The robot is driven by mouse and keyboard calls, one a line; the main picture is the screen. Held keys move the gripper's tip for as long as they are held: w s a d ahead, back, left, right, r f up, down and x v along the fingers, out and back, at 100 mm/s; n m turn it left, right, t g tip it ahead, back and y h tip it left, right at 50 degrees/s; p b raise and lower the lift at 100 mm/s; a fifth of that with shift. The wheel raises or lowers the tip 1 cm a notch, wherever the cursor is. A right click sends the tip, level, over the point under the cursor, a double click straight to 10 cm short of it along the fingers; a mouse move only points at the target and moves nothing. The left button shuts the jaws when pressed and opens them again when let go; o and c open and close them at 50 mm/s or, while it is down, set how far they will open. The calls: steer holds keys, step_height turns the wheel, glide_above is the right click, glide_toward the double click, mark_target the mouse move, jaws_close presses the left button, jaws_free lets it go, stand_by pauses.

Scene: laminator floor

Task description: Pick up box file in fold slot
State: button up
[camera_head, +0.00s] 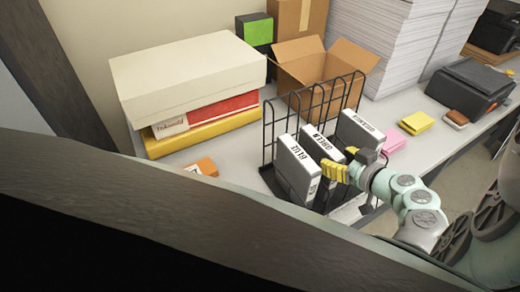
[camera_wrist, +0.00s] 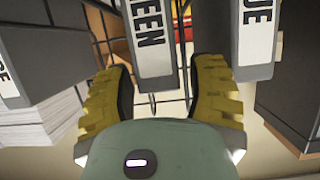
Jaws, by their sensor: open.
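Three grey box files with white spine labels stand side by side in a black wire rack (camera_head: 268,150). The middle file (camera_head: 320,148) reads GREEN, and the right file's (camera_head: 358,132) label is unclear. My gripper (camera_head: 335,172) has yellow fingers and is open at the front of the middle file. In the wrist view, the GREEN file (camera_wrist: 153,62) lies in line with the gap between the open fingers (camera_wrist: 158,78). I cannot tell whether they touch it. None is marked fold.
A cream box (camera_head: 188,75) on red and yellow boxes stands left. An open cardboard box (camera_head: 325,68) and paper stacks (camera_head: 385,40) stand behind the rack. Yellow notes (camera_head: 417,122) and a black machine (camera_head: 470,87) are right. A dark beam (camera_head: 150,215) crosses the foreground.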

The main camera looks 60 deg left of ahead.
steer(key=shift+p+x, duration=0.55)
steer(key=shift+x, duration=0.55)
steer(key=shift+a+f, duration=0.15)
steer(key=shift+a, duration=0.25)
jaws_close()
